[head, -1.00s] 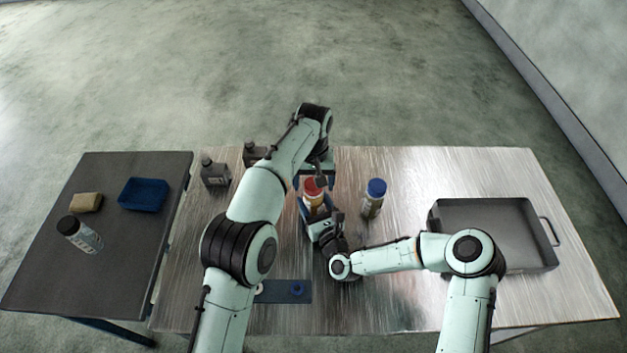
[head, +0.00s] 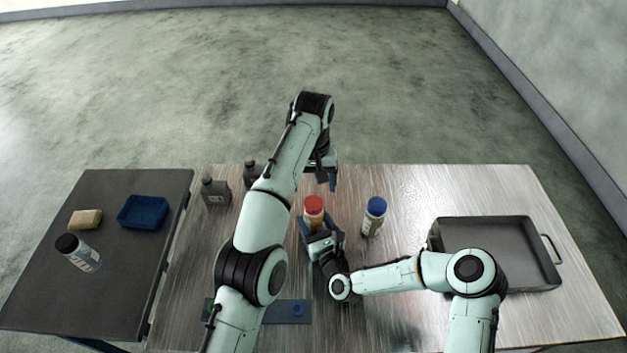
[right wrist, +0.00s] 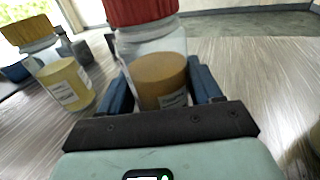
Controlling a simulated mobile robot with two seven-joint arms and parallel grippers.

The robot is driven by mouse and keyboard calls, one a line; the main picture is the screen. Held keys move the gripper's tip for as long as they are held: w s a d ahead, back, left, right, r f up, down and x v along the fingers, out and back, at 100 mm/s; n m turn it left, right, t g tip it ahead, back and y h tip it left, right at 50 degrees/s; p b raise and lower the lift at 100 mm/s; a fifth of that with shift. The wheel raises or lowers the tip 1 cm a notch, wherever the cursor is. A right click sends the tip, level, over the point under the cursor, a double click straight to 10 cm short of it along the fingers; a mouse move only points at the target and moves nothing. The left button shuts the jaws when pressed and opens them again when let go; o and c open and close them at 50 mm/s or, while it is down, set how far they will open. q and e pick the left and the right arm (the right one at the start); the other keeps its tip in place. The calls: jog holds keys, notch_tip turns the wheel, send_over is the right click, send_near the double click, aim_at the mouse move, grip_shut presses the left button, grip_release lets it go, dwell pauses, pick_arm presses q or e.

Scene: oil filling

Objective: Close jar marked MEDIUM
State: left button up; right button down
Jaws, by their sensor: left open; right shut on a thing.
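A jar with a red lid (head: 314,206) stands on the metal table. In the right wrist view its clear body (right wrist: 150,48) shows brownish-yellow contents, and the red lid (right wrist: 140,10) sits on top. My right gripper (head: 312,228) is shut on this jar's body, with a blue finger on each side. My left gripper (head: 321,182) is open and empty, raised beyond the jar and clear of the lid. A blue-lidded jar (head: 374,217) stands to the right. A yellow-lidded jar (right wrist: 62,78) shows at left in the right wrist view. The labels are too small to read.
Dark bottles (head: 215,191) stand at the back left. A grey metal tray (head: 548,277) lies at right. A blue mat (head: 278,316) with a blue ring lies in front. The dark side table (head: 110,285) holds a sponge (head: 85,219), a blue bin (head: 143,211) and a black-capped container (head: 79,253).

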aim_at(314, 205)
jog(key=shift+c, duration=0.6)
grip_release()
jog(key=shift+s, duration=0.1)
pick_arm(q)
jog(key=shift+f, duration=0.2)
pick_arm(e)
jog(key=shift+s+d, duration=0.2)
jog(key=shift+s, duration=0.2)
pick_arm(q)
jog(key=f+b, duration=0.2)
jog(key=f, duration=0.1)
jog(key=shift+s, duration=0.4)
pick_arm(e)
jog(key=v, duration=1.1)
jog(key=shift+s+f, duration=0.1)
jog(key=shift+s+d, duration=0.2)
jog(key=shift+s, duration=0.3)
